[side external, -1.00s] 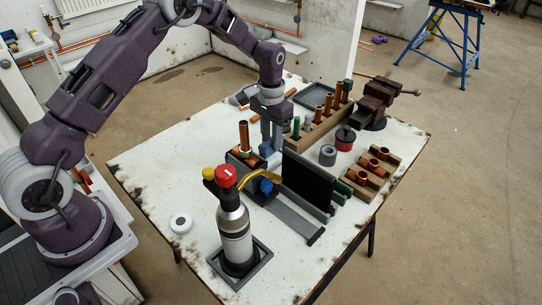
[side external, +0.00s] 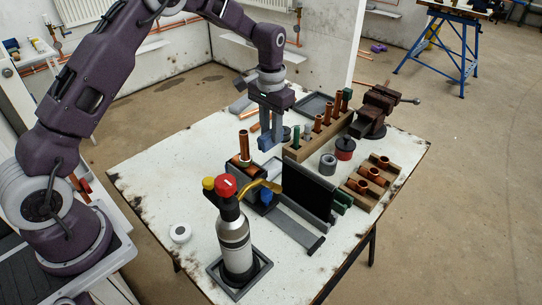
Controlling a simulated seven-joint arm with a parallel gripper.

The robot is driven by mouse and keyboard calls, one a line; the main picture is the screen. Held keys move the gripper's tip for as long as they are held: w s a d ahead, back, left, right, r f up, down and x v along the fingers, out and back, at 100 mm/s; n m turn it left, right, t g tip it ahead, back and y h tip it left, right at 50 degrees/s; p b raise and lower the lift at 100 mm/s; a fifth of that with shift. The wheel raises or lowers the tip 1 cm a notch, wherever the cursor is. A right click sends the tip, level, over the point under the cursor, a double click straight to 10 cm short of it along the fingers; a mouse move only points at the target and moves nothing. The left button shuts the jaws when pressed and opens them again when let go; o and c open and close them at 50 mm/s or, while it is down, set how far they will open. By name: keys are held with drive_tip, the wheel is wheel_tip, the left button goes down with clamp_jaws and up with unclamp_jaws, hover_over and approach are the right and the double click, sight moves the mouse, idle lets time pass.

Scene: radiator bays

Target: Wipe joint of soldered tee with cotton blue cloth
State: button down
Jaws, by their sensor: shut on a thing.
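The soldered tee shows as an upright copper pipe (side external: 244,146) with a copper part at its foot, seated in a dark holder left of the black panel. The torch nozzle and bottle in front partly hide its base. My gripper (side external: 271,138) is shut on the blue cloth (side external: 267,143), a small blue-grey pad low between the fingers. The cloth hangs above the table, behind and to the right of the upright pipe, apparently clear of it. The soldered joint is too small to judge.
A torch bottle (side external: 234,240) with a red knob and brass nozzle stands in front. A black panel (side external: 308,188) stands upright right of the tee. Behind are a wooden rack (side external: 297,153) of copper pipes, a vise (side external: 376,112) and a dark tray (side external: 315,104). Fittings sit in a block (side external: 384,165) at right.

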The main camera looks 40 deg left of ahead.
sight(265, 140)
drive_tip(key=r, duration=0.2)
drive_tip(key=s+d+r, duration=0.1)
drive_tip(key=r, duration=0.1)
drive_tip(key=s+r, duration=0.1)
drive_tip(key=r, duration=0.1)
drive_tip(key=shift+s+d, duration=0.15)
drive_tip(key=shift+s, duration=0.1)
drive_tip(key=shift+s+f, duration=0.2)
drive_tip(key=shift+f, duration=0.6)
drive_tip(key=shift+s+f, duration=0.2)
drive_tip(key=shift+f, duration=0.6)
drive_tip(key=shift+s+f, duration=0.2)
drive_tip(key=shift+f, duration=0.6)
drive_tip(key=shift+s, duration=0.7)
drive_tip(key=shift+a, duration=0.3)
drive_tip(key=shift+d, duration=0.15)
drive_tip(key=shift+d, duration=0.55)
drive_tip(key=shift+a, duration=0.15)
drive_tip(key=shift+a, duration=0.55)
